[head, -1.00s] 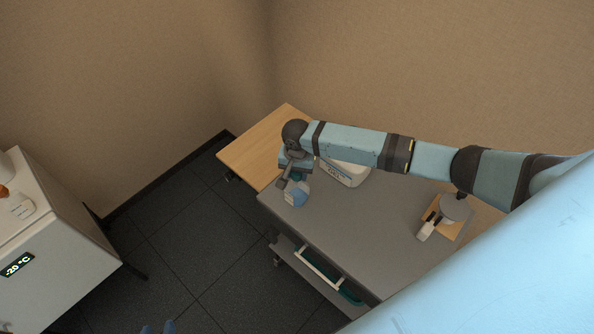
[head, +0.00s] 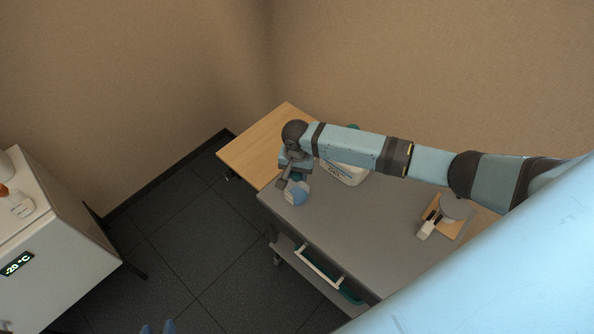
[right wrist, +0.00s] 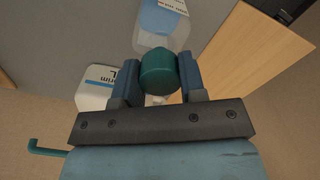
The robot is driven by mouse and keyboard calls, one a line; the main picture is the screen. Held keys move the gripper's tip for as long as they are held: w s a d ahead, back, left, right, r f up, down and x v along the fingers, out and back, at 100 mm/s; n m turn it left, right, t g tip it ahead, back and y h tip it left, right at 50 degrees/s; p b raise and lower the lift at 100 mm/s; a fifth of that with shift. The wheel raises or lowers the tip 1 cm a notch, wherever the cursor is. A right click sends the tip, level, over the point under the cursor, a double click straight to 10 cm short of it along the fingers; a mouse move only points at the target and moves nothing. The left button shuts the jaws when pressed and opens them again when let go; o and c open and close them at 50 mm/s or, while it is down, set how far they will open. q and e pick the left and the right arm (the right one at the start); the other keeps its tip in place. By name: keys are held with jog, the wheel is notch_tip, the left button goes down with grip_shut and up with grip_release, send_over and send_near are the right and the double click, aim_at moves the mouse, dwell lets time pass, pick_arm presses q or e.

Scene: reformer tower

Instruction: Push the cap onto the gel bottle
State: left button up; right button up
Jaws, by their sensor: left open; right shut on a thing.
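The gel bottle (head: 296,195), clear with blue gel inside, stands on the grey worktop near its left corner. It also shows in the right wrist view (right wrist: 167,22), with a white label. My right gripper (head: 287,181) is beside the bottle's top. In the right wrist view, its blue fingers (right wrist: 159,80) are shut on the teal cap (right wrist: 158,75). The cap is lined up with the bottle's neck end; I cannot tell whether it is seated. My left gripper (head: 158,328) is open at the bottom edge, over the floor, with only its blue fingertips showing.
A white labelled container (head: 346,174) stands behind the bottle, partly under my right arm; it also shows in the right wrist view (right wrist: 94,101). A wooden table (head: 262,142) adjoins the worktop (head: 365,226). A freezer (head: 58,245) stands left.

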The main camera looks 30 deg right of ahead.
jog(key=shift+f, duration=0.55)
jog(key=o, duration=1)
jog(key=shift+r, duration=0.1)
jog(key=shift+r, duration=2.9)
